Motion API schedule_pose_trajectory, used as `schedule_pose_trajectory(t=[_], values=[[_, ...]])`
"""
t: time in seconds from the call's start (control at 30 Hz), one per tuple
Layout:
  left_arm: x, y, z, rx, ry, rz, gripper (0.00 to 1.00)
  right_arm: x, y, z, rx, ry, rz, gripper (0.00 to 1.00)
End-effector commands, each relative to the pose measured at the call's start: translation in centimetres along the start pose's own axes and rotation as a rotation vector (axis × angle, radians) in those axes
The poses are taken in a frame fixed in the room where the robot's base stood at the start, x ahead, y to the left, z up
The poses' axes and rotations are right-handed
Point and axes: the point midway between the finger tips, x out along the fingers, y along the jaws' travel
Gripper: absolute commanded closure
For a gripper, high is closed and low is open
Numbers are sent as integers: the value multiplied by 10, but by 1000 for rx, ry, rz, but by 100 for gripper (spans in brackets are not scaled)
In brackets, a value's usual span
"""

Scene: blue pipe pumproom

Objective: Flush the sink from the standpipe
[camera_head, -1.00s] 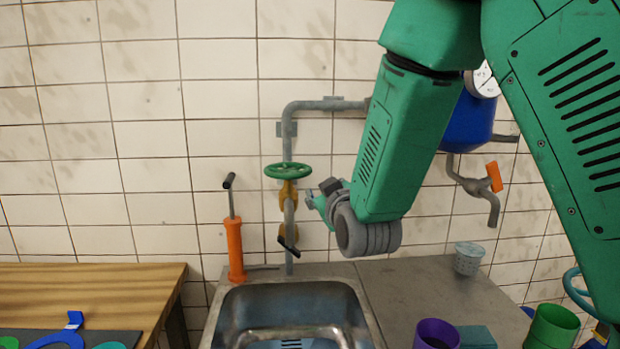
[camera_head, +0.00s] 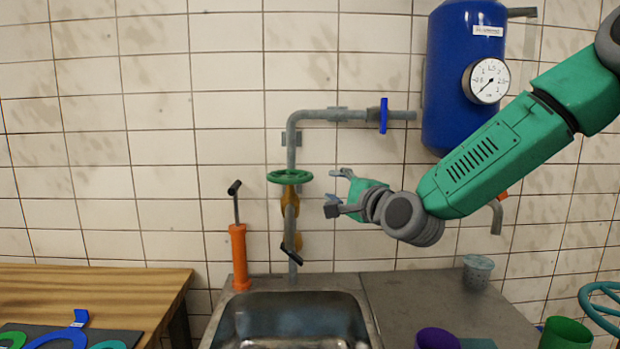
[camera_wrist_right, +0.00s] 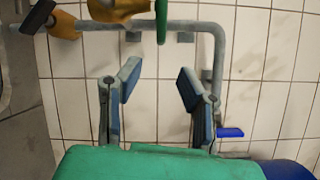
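The grey standpipe (camera_head: 292,150) rises on the tiled wall behind the metal sink (camera_head: 290,318) and bends right toward a blue tank (camera_head: 465,75). It carries a green handwheel (camera_head: 290,177) on a yellow valve body, a black lever (camera_head: 291,252) lower down, and a blue handle (camera_head: 383,115) on the horizontal run. My right gripper (camera_head: 334,191) is open and empty, right of the handwheel and apart from it. In the right wrist view its two fingers (camera_wrist_right: 155,88) stand wide apart, with the handwheel (camera_wrist_right: 161,20) edge-on beyond them. My left gripper is not in view.
An orange hand pump (camera_head: 238,256) stands left of the sink. A grey perforated cup (camera_head: 477,271) sits on the metal counter (camera_head: 420,300), with purple (camera_head: 437,339) and green (camera_head: 565,333) cups at the front. A wooden table (camera_head: 100,290) is at left. A gauge (camera_head: 486,81) is on the tank.

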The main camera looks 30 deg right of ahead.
Motion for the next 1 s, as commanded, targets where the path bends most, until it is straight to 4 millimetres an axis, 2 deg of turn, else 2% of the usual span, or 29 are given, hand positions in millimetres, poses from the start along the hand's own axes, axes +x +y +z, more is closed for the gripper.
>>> schedule_pose_trajectory(t=[0.3, 0.5, 0.7, 0.97, 1.0], values=[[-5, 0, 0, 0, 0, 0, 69, 69, 0, 0, -7, 1, 0, 67], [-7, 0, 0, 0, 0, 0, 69, 99, 0, 1, -6, 0, 0, 67], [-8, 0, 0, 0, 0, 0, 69, 112, -1, 1, -4, -1, -1, 67], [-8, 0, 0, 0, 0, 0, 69, 114, 0, 0, -3, 0, 0, 67], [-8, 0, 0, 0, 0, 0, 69, 114, 0, 0, -3, 0, 0, 74]])
